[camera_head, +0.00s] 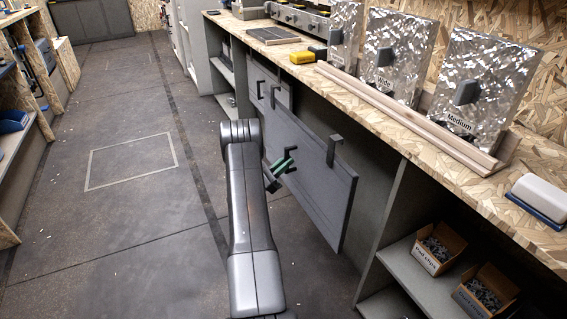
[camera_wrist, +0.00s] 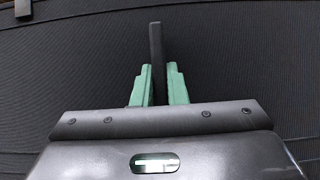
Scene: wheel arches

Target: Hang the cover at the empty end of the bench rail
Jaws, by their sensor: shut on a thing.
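A large dark grey cover (camera_head: 318,190) stands upright along the front of the workbench (camera_head: 395,140). Two hooks stick up from its top edge, a near one (camera_head: 334,149) and a far one (camera_head: 273,97). My gripper (camera_head: 283,166) is at the cover's outer face. In the wrist view its green fingers (camera_wrist: 156,80) are shut on a narrow dark handle bar, with the cover's ribbed dark face (camera_wrist: 240,60) behind. A second dark panel (camera_head: 267,76) hangs farther along the bench. I cannot tell whether the held cover's hooks rest on the rail.
Silver panels marked "Wide" (camera_head: 399,58) and "Medium" (camera_head: 483,88) stand on the bench behind a wooden strip (camera_head: 400,118). Cardboard boxes (camera_head: 440,249) sit on the lower shelf at right. The floor (camera_head: 120,230) to the left is clear.

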